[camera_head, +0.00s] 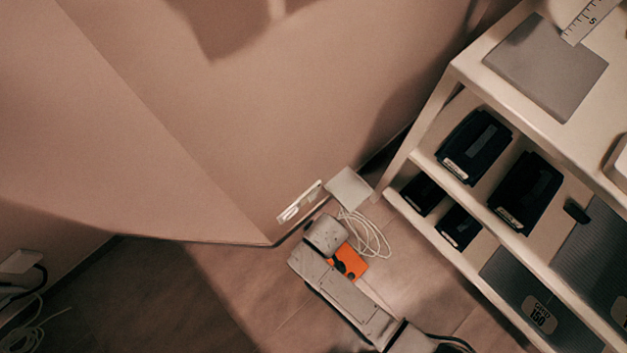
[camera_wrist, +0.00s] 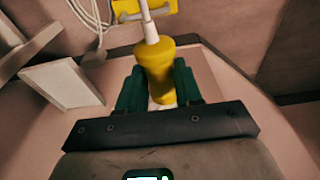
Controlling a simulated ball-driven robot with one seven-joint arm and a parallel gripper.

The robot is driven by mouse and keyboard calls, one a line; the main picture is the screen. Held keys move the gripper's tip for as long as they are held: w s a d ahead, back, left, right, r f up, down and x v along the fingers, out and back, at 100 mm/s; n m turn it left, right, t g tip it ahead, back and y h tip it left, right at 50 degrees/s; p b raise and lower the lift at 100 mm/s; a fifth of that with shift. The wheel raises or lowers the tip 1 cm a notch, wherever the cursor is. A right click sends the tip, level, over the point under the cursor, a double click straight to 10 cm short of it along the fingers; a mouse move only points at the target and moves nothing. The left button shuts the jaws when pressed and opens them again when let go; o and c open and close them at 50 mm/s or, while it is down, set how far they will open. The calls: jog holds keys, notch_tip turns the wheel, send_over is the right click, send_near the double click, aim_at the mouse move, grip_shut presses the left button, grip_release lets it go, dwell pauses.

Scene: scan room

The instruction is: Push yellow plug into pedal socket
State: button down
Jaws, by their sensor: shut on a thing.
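My gripper (camera_wrist: 158,78) is shut on the yellow plug (camera_wrist: 154,55) in the wrist view, with one green finger on each side. A white narrow part runs from the plug's upper end toward a yellow piece (camera_wrist: 128,7) at the top edge. I cannot tell whether the two are joined. In the head view, my arm's grey end (camera_head: 325,235) is low over the floor, beside an orange pedal-like block (camera_head: 350,261) with dark spots. The arm partly covers this block. My jaws and the plug are hidden there. The socket opening is not clear in either view.
A pale box (camera_head: 348,188) and a white strip (camera_head: 299,203) are by the wall. The box also shows in the wrist view (camera_wrist: 62,84). A white cable coil (camera_head: 372,238) lies near the block. A shelf unit (camera_head: 410,150) stands right.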

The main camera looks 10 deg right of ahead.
jog(key=shift+w+a+f+b, duration=0.15)
jog(key=shift+w+a+b, duration=0.3)
jog(key=shift+w+a, duration=0.05)
jog(key=w+a+b, duration=0.2)
jog(key=w, duration=0.1)
jog(key=shift+w+a, duration=0.15)
jog(key=shift+r+p, duration=0.3)
jog(key=shift+p, duration=0.3)
dwell(1.3)
jog(key=shift+w+a+b, duration=0.3)
jog(key=shift+w+a, duration=0.15)
jog(key=shift+w, duration=0.25)
jog(key=c, duration=0.8)
grip_release()
jog(key=shift+o, duration=0.2)
